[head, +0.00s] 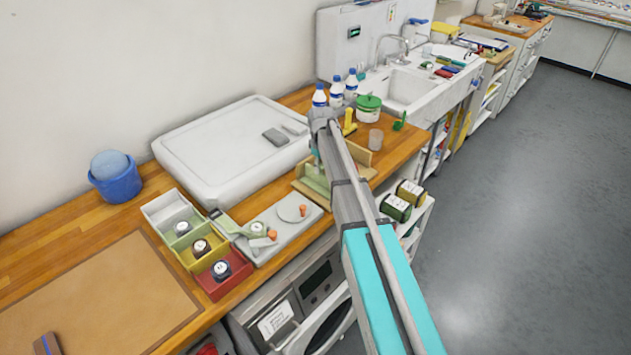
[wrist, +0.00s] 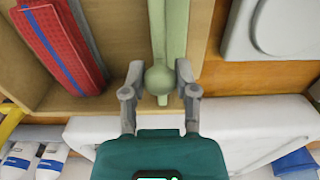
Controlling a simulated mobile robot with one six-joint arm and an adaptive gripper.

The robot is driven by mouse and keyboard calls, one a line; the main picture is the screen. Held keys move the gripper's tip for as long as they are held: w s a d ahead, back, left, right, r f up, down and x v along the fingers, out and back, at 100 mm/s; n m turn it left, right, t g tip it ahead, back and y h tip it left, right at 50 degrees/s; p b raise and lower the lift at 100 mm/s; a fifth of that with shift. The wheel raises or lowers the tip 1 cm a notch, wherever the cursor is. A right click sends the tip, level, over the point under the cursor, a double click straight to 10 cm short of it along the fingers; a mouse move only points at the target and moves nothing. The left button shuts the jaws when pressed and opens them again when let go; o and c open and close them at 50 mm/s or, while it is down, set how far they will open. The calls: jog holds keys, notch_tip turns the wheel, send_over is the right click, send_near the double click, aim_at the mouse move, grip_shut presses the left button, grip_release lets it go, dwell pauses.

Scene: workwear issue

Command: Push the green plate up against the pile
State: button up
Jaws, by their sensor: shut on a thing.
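The green plate (wrist: 176,30) stands on edge in a shallow wooden tray (wrist: 120,108), with a round green knob (wrist: 159,78) on it. My gripper (wrist: 159,84) has its two fingers shut on that knob. A red pile (wrist: 60,45) with a blue stripe lies at the left of the tray in the wrist view, with a grey strip along its side. Bare tray floor shows between plate and pile; they are apart. In the head view the green plate (head: 314,181) shows beside my arm, which hides my fingers and the pile.
A light grey board (head: 283,226) lies next to the tray (head: 362,160). A large white lidded box (head: 230,150) stands behind. Small coloured bins (head: 200,247) are at the left.

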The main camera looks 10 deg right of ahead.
jog(key=shift+w+d, duration=1.3)
jog(key=shift+d, duration=0.5)
jog(key=shift+w+d, duration=1.3)
jog(key=shift+d, duration=0.45)
jog(key=shift+w+d, duration=1.3)
jog(key=shift+d, duration=0.5)
jog(key=o, duration=0.7)
jog(key=shift+d, duration=0.1)
notch_tip(320, 180, up, 8)
jog(key=p, duration=0.8)
